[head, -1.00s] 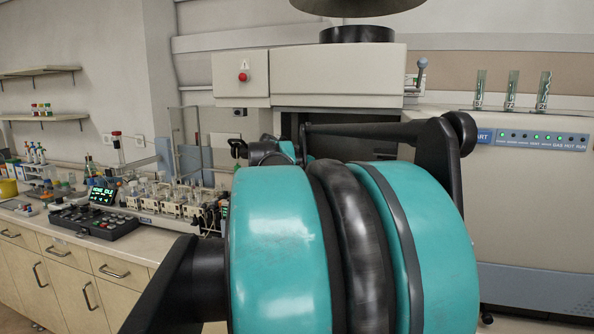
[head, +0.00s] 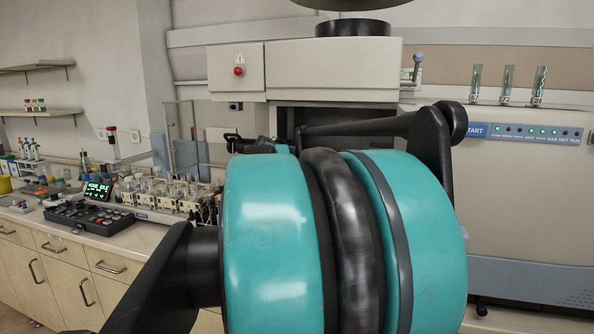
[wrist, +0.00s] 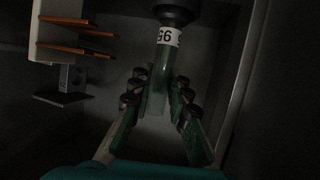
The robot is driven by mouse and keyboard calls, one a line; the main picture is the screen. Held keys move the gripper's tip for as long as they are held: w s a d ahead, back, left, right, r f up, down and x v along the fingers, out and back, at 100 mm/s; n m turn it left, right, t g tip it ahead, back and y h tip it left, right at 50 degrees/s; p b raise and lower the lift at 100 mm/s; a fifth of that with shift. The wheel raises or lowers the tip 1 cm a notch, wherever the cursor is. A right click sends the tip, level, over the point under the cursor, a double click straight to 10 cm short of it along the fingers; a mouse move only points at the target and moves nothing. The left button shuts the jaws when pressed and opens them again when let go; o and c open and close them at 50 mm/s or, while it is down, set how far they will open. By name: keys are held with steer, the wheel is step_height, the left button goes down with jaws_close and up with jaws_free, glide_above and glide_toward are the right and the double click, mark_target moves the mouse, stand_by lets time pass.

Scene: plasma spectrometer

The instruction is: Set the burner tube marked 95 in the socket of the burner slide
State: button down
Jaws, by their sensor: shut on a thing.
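In the wrist view, a clear burner tube (wrist: 157,98) with a white band (wrist: 167,37) stands between the fingers of my gripper (wrist: 161,77). The black mark on the band appears upside down and fits 95. My gripper is shut on the tube below the band. A dark round part (wrist: 175,12) sits at the band end of the tube; I cannot tell whether it is a socket or part of the tube. The burner slide cannot be made out for certain. In the head view my arm hides the gripper and the held tube.
In the wrist view, a pale block with copper-coloured plates (wrist: 75,37) and a grey bracket (wrist: 65,92) stand at the left, and a wall edge (wrist: 243,80) at the right. In the head view, three tubes (head: 507,84) stand on the instrument (head: 540,205); a cluttered bench (head: 125,250) is left.

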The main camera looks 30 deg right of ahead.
steer(key=shift+f, duration=0.15)
steer(key=c, duration=1.4)
jaws_free()
steer(key=shift+o, duration=0.2)
steer(key=shift+a, duration=0.1)
steer(key=v, duration=1.2)
steer(key=shift+s, duration=0.1)
